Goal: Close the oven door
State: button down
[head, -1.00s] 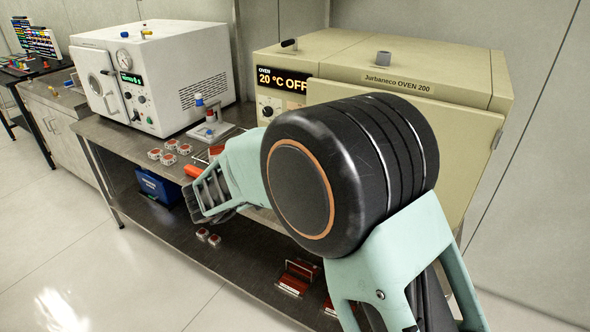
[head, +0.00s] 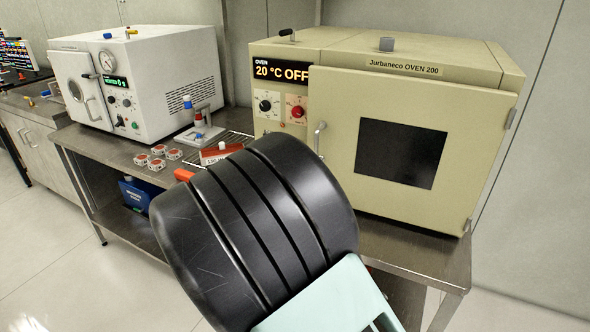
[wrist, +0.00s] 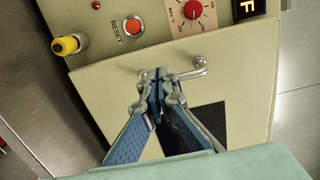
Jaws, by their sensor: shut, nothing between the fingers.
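The beige oven (head: 400,45) stands on the metal bench, and its display reads "20 °C OFF". Its door (head: 460,150), with a dark window (head: 402,152), lies across the front and looks flush or nearly so; I cannot tell if it is fully shut. Its metal handle (head: 319,140) is at the door's left edge. In the wrist view my gripper (wrist: 160,78) is shut and empty in front of the door (wrist: 105,95), its tips beside the handle (wrist: 192,72). I cannot tell if they touch. In the head view my arm hides the gripper.
A white vacuum oven (head: 145,75) stands to the left on the bench. Several small red-and-white boxes (head: 158,160) and a small stand (head: 199,130) are between the ovens. The bench in front of the door's right part is clear.

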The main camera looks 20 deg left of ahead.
jog(key=w, duration=0.7)
jog(key=shift+w, duration=0.3)
jog(key=shift+d, duration=0.1)
jog(key=shift+w+r+b, duration=0.2)
jog(key=shift+w+b, duration=0.2)
jog(key=shift+w, duration=0.3)
jog(key=shift+w+r+b, duration=0.2)
jog(key=shift+w+b, duration=0.2)
jog(key=shift+w, duration=0.3)
jog(key=shift+d, duration=0.1)
